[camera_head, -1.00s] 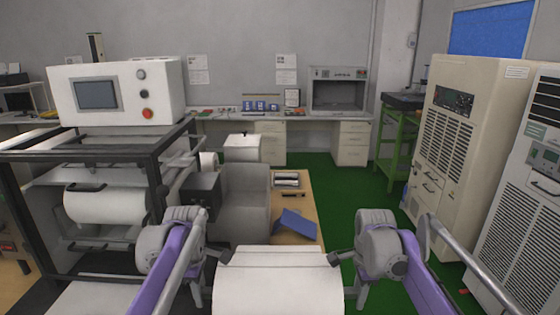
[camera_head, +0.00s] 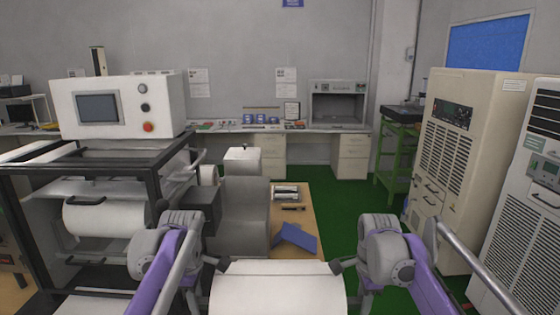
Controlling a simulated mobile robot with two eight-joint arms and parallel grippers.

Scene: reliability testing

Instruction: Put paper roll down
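A large white paper roll (camera_head: 278,289) is at the bottom middle of the head view, lying crosswise between my two arms. My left gripper (camera_head: 219,265) is at the roll's left end and my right gripper (camera_head: 337,267) is at its right end. Both dark gripper tips meet the roll's ends, and the roll appears held between them. The fingers are too small and partly hidden, so I cannot tell whether they are open or shut. The roll's underside is cut off by the frame's edge.
A machine with a control panel (camera_head: 117,107) and another white roll (camera_head: 105,218) stands left. Cream cabinets (camera_head: 452,160) stand right. Green floor (camera_head: 345,215) is open between.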

